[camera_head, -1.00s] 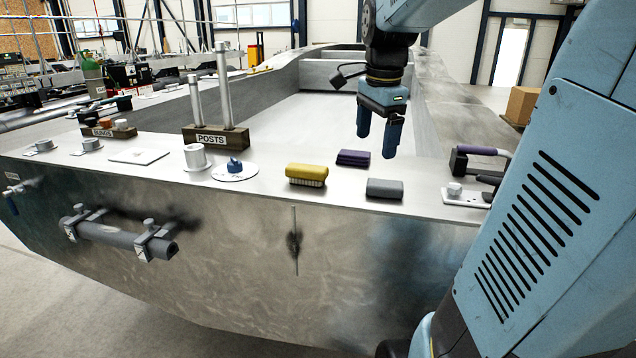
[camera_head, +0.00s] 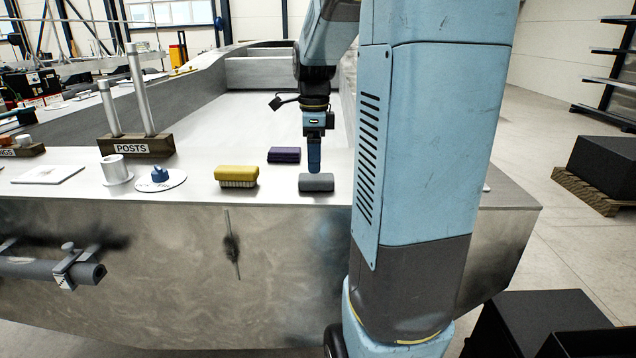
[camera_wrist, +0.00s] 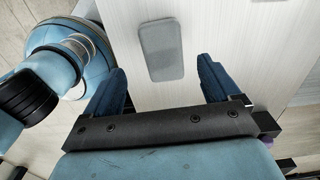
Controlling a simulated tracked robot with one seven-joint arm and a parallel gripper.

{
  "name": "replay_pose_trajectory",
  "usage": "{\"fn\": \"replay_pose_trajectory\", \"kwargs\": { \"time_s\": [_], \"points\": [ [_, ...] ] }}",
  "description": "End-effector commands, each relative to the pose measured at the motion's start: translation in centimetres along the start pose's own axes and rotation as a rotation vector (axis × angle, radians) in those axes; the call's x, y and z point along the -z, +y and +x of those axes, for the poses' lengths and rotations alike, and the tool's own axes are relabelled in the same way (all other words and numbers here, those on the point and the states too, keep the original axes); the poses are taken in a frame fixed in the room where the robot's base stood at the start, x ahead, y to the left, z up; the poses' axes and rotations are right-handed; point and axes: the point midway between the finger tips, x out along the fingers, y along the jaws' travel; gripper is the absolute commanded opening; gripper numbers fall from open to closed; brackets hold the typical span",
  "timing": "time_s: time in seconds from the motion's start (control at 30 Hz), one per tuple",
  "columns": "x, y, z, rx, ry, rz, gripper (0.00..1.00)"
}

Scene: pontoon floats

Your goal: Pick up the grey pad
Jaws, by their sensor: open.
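The grey pad (camera_head: 316,182) lies flat on the metal deck near its front edge, in the middle of the head view. In the wrist view the grey pad (camera_wrist: 161,50) is a rounded rectangle ahead of the fingers, about centred between them. My gripper (camera_head: 314,160) is right above and slightly behind the pad in the head view, with its fingers pointing down. In the wrist view my gripper (camera_wrist: 163,88) has its two blue fingers wide apart with nothing between them.
A purple pad (camera_head: 284,155) lies behind and left of the grey pad. A yellow brush (camera_head: 236,176) stands to the left. Further left are a blue knob on a white disc (camera_head: 160,178), a white cup (camera_head: 116,168) and a POSTS block (camera_head: 135,147).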

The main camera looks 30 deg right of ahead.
Motion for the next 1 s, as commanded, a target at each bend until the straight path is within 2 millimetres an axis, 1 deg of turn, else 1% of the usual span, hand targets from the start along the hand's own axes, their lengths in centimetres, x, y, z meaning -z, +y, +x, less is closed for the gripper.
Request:
{"fn": "replay_pose_trajectory", "kwargs": {
  "time_s": [0.23, 0.43, 0.6, 0.87, 1.0],
  "points": [
    [0.0, 0.0, 1.4, 0.000, 0.000, -0.001, 0.89],
    [0.0, -0.3, 4.2, -0.002, 0.000, 0.000, 0.89],
    [0.0, -0.3, 5.7, 0.000, 0.000, 0.000, 0.89],
    [0.0, -0.3, 5.9, 0.001, 0.000, 0.000, 0.89],
    [0.0, -0.3, 5.9, 0.001, 0.000, 0.000, 0.78]
  ]
}}
